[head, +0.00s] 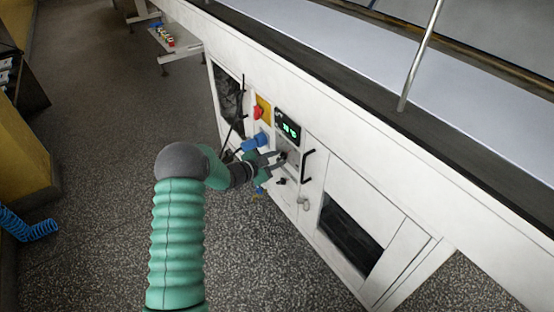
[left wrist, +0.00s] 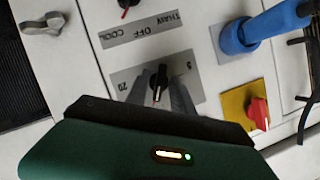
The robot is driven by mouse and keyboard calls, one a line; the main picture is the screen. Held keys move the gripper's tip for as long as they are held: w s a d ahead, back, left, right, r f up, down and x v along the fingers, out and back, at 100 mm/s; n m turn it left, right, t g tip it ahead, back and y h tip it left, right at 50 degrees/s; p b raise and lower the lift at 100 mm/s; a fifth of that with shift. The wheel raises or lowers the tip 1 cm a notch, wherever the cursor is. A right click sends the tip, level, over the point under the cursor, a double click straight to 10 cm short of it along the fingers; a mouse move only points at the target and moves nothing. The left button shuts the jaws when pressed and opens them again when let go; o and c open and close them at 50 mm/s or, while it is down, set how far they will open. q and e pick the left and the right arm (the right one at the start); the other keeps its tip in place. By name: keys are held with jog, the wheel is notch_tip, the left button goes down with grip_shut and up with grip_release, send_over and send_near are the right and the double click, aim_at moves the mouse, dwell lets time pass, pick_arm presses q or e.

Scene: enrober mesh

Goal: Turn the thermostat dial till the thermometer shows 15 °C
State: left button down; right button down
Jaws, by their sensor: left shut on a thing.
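The thermostat dial (left wrist: 158,76) is a small black knob on a grey scale plate (left wrist: 126,86) in the left wrist view. A "20" shows at one side of the plate. My left gripper (left wrist: 160,88) is shut on the dial, with a grey finger on either side of it. In the head view my left gripper (head: 281,159) reaches the white machine's panel and hides most of the dial. The thermometer display (head: 288,127) is black with green digits, just above the gripper. The digits are too small to read surely. My right gripper is not in view.
A red switch on a yellow plate (head: 261,108) and a blue plug (head: 256,142) sit left of the dial in the head view. A black bar handle (head: 308,165) is close on its right.

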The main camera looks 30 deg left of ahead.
pick_arm(q)
jog(key=shift+d+r+p, duration=0.1)
jog(key=shift+r+p, duration=0.15)
jog(key=shift+p, duration=0.4)
jog(key=shift+w+a+n+g+h+p, duration=0.1)
jog(key=shift+n+g+h+p, duration=0.5)
jog(key=shift+n+p, duration=0.9)
jog(key=shift+w+a+n+g+h+p, duration=0.15)
jog(key=shift+n+h+p, duration=0.75)
jog(key=shift+p, duration=1.2)
jog(key=shift+r, duration=0.1)
jog(key=c, duration=1.5)
grip_release()
